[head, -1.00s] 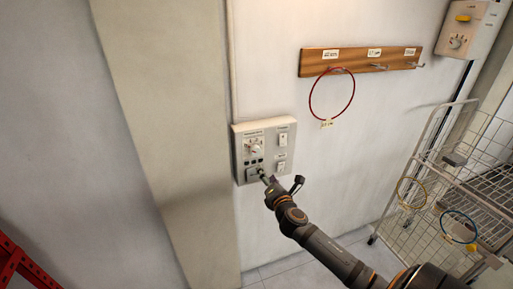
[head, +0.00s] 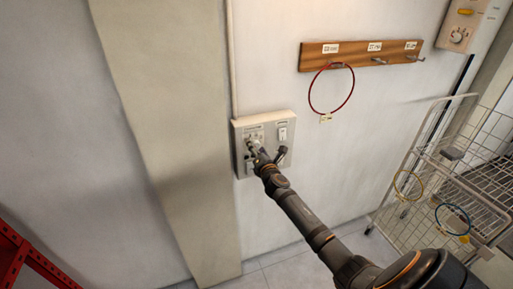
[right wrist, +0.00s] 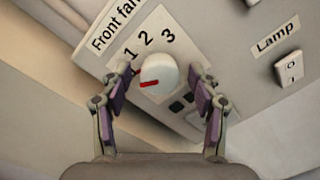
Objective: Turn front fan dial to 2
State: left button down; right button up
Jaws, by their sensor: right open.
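The front fan dial (right wrist: 160,72) is a white round knob with a red mark on its lower left. The numbers 1, 2 and 3 stand above it on the label plate, under the words "Front fan". My right gripper (right wrist: 161,76) is open, with one finger on each side of the dial. No clear contact shows. In the head view my right gripper (head: 252,147) reaches the wall control panel (head: 264,122) and covers part of its left half. My left gripper is out of view.
A lamp switch (right wrist: 289,68) sits right of the dial. A wooden hook rail (head: 350,55) with a hanging red ring (head: 352,92) is up to the right. Another control box (head: 466,22) and a wire cart (head: 430,165) stand further right.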

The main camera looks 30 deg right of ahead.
jog(key=c, duration=1.2)
